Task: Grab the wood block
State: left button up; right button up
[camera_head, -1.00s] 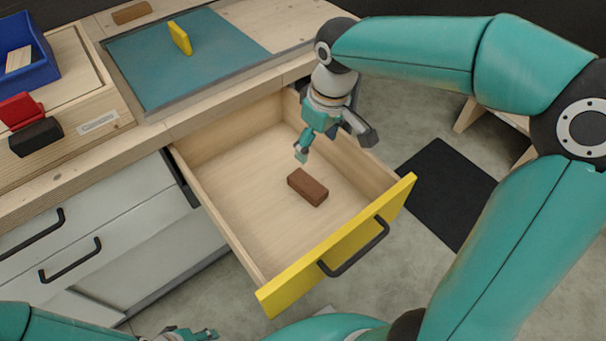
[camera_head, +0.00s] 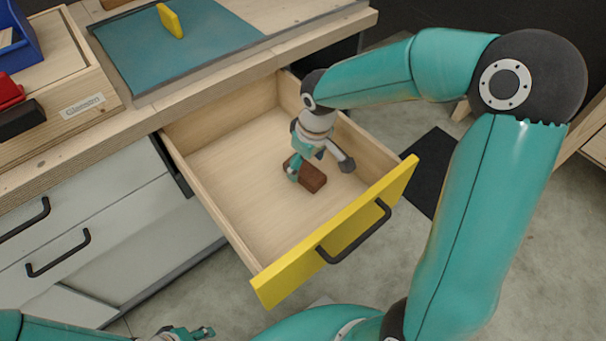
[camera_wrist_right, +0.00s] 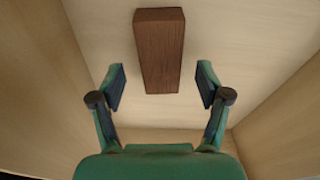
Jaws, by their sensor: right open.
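The brown wood block (camera_head: 312,179) lies on the floor of the open drawer (camera_head: 238,205). My right gripper (camera_head: 320,172) is down inside the drawer, open, right at the block and partly covering it in the head view. In the right wrist view the block (camera_wrist_right: 159,50) stands out ahead, and the two open fingertips (camera_wrist_right: 161,88) are on either side of its near end, with a gap on each side. My left gripper (camera_head: 203,332) shows at the bottom edge of the head view; its jaw state is unclear.
The drawer has wooden side walls and a yellow front (camera_head: 340,235) with a black handle (camera_head: 357,236). The drawer floor around the brown block is bare.

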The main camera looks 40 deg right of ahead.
notch_tip(320, 180, down, 3)
jog(key=shift+w+r, duration=0.1)
jog(key=shift+w, duration=0.05)
jog(key=c, duration=1.3)
jog(key=shift+o, duration=0.2)
